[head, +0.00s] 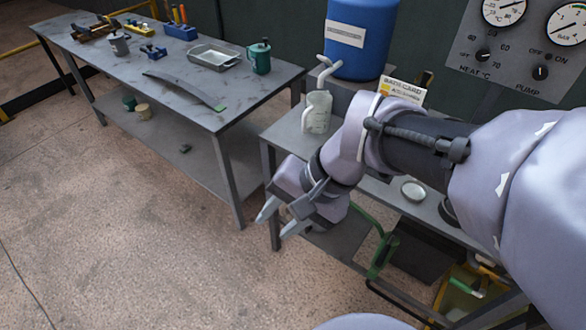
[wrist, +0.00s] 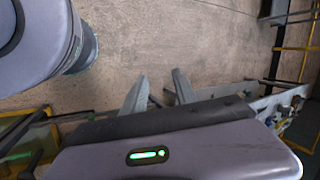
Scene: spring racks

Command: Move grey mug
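A small grey mug (head: 119,44) stands upright on the left part of the long metal table (head: 216,116). My gripper (head: 274,224) hangs in front of the nearer bench, pointing down over the floor, well to the right of and apart from the mug. Its two fingers are spread with nothing between them. I cannot make out the grey mug in the wrist view.
Floor (head: 110,240) at left is open.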

